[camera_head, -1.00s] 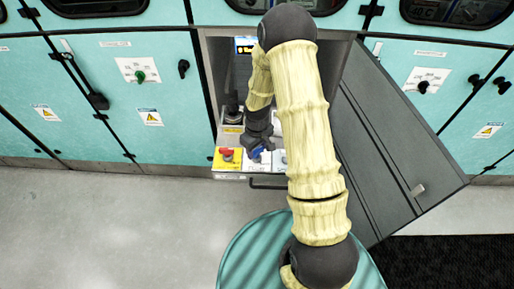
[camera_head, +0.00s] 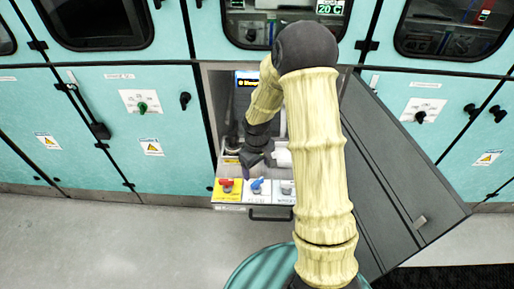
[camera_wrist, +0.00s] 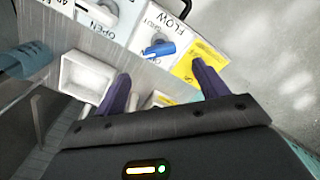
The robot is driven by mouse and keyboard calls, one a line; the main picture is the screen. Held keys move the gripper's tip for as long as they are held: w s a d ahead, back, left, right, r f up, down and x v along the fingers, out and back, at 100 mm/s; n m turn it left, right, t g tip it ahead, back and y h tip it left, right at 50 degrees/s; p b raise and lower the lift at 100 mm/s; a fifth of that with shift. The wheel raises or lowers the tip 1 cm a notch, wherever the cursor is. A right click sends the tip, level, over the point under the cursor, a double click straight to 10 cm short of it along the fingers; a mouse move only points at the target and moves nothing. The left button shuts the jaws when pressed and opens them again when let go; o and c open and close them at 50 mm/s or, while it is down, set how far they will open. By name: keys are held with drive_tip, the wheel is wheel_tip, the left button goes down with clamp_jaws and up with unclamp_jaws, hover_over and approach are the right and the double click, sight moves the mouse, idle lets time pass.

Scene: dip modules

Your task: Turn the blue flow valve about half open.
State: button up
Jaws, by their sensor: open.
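The blue flow valve (camera_head: 257,185) sits on a white panel between a red-handled valve and a pale-handled valve. It also shows in the wrist view (camera_wrist: 159,48), beside the word FLOW, with its handle lying slantwise. I cannot tell its exact setting against the marks. My gripper (camera_head: 256,159) is behind the valve row, toward the cabinet, and apart from the blue handle. In the wrist view my gripper (camera_wrist: 162,88) has its two dark purple fingers spread and empty. The blue handle lies beyond the gap between the fingertips.
The red valve (camera_head: 227,185) on yellow is left of the blue one, and the pale valve (camera_head: 287,187) is right. A white open box (camera_wrist: 87,78) is close to one finger. The open cabinet door (camera_head: 390,165) stands at the right. A dark handle bar (camera_head: 270,214) fronts the panel.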

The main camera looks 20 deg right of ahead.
wheel_tip(320, 180, up, 10)
drive_tip(key=shift+f, duration=0.15)
idle(0.5)
drive_tip(key=s+r+m+t+p, duration=0.2)
drive_tip(key=s+r+m+p, duration=0.3)
drive_tip(key=s+r, duration=0.6)
drive_tip(key=s, duration=0.3)
drive_tip(key=shift+s+r+t+p, duration=0.15)
drive_tip(key=shift+t+p, duration=0.15)
drive_tip(key=shift+c, duration=0.2)
idle(0.3)
